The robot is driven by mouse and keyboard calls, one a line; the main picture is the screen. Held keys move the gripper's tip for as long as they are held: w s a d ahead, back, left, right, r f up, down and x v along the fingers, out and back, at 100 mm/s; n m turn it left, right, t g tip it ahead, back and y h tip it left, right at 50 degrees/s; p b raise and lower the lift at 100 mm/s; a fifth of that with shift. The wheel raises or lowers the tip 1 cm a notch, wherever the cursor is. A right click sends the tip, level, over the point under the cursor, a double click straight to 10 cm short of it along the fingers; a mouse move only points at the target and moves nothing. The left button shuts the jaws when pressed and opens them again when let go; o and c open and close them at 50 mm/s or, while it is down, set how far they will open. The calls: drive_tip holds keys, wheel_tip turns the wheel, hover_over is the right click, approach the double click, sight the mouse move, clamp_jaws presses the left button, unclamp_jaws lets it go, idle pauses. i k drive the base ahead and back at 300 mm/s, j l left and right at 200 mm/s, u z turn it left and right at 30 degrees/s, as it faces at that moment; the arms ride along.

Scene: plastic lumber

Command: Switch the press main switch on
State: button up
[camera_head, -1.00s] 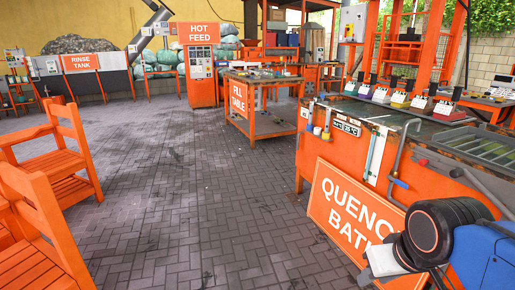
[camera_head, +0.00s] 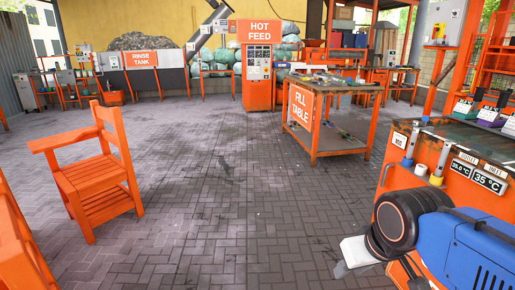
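I cannot make out a press main switch for certain in this view. A grey box (camera_head: 441,22) with small coloured controls is mounted on an orange post at the upper right, but its labels are too small to read. My arm, blue and black, reaches in from the lower right corner. My gripper (camera_head: 352,256) shows as a pale end piece beyond the black joint, over the paved floor. Its fingers are not clear enough to tell open from shut. It is far from the grey box and touches nothing I can see.
The orange quench bath (camera_head: 447,195) stands close on the right, partly behind my arm. The fill table (camera_head: 330,143) and hot feed cabinet (camera_head: 258,72) are ahead. Orange chairs (camera_head: 95,180) stand at left. The rinse tank (camera_head: 140,60) is at the back. The central paving is clear.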

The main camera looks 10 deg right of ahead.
sight(436, 29)
drive_tip(key=i, duration=1.65)
drive_tip(key=i+z, duration=0.1)
drive_tip(key=i, duration=0.7)
drive_tip(key=i+j, duration=0.15)
drive_tip(key=i, duration=0.7)
drive_tip(key=i+l, duration=0.1)
drive_tip(key=i, duration=1.55)
drive_tip(key=i+l+u, duration=0.15)
drive_tip(key=i, duration=4.8)
drive_tip(key=i+z, duration=0.3)
drive_tip(key=i, duration=0.25)
drive_tip(key=i+z, duration=0.25)
drive_tip(key=i, duration=0.3)
drive_tip(key=i+j+z, duration=0.3)
drive_tip(key=i, duration=0.25)
drive_tip(key=i+l+z, duration=0.25)
drive_tip(key=i+z, duration=0.2)
drive_tip(key=i, duration=0.2)
drive_tip(key=i+z, duration=0.4)
drive_tip(key=i, duration=0.25)
drive_tip(key=i+j+z, duration=0.15)
drive_tip(key=i+z, duration=0.3)
drive_tip(key=i, duration=0.25)
